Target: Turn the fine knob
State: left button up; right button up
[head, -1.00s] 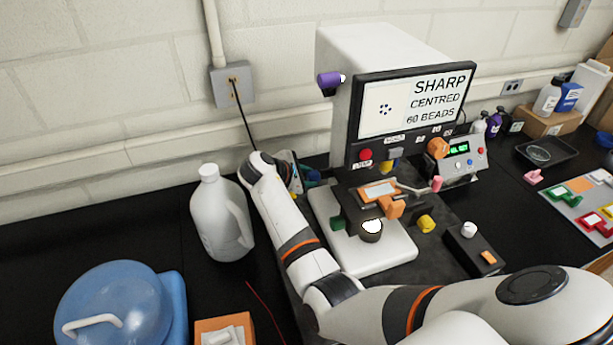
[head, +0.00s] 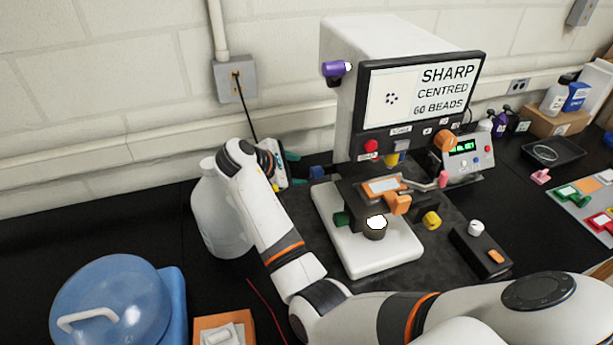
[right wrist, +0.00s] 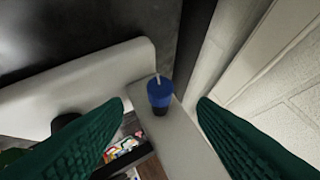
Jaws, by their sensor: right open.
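A blue knob (right wrist: 158,95) with a pale line on its top shows in the right wrist view, standing out from a white base. In the head view a small blue part (head: 317,172), apparently the same knob, shows at the left rear of the microscope-like instrument (head: 345,95). I cannot read a label on it. My right gripper (head: 291,163) is left of it, partly hidden by its own wrist. In the right wrist view its green-padded fingers are spread wide, with the blue knob beyond the gap and untouched. My left gripper is not in view.
A white jug (head: 213,215) stands behind my right forearm, which partly covers it. Purple (head: 335,69), orange (head: 445,139), yellow (head: 432,219) and green (head: 341,218) knobs surround the instrument. A control box (head: 465,157) stands to its right. A wall (head: 120,90) runs close behind.

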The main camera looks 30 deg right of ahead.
jog(key=b+v, duration=0.1)
jog(key=v, duration=0.4)
jog(key=shift+r, duration=0.1)
dwell(1.3)
